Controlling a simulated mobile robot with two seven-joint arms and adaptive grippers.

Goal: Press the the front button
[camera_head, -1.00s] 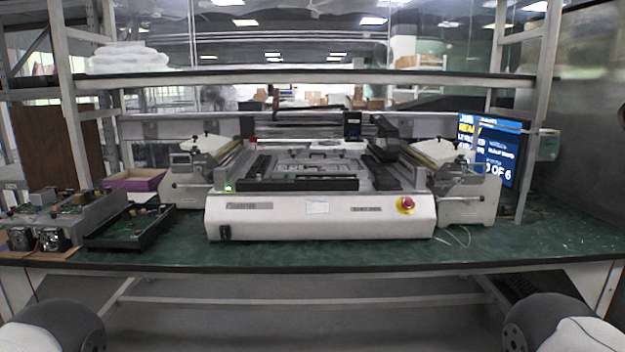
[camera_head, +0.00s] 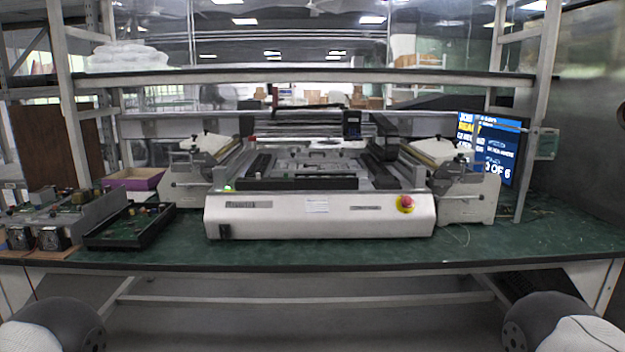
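A white bench machine (camera_head: 270,222) stands in the middle of the green table. On the right of its front panel is a red round button on a yellow ring (camera_head: 405,203). At the left of the panel is a small black switch (camera_head: 224,231), with a small green light (camera_head: 228,187) above it on the top edge. Nothing touches the front panel. Parts of my two arms show at the bottom left and bottom right corners, well below and apart from the machine. Neither gripper is in view.
A black tray with a circuit board (camera_head: 130,226) and electronic units (camera_head: 60,222) lie on the table's left. A purple box (camera_head: 135,178) stands behind them. A lit screen (camera_head: 490,148) is at the right. The table strip (camera_head: 320,256) before the machine is clear.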

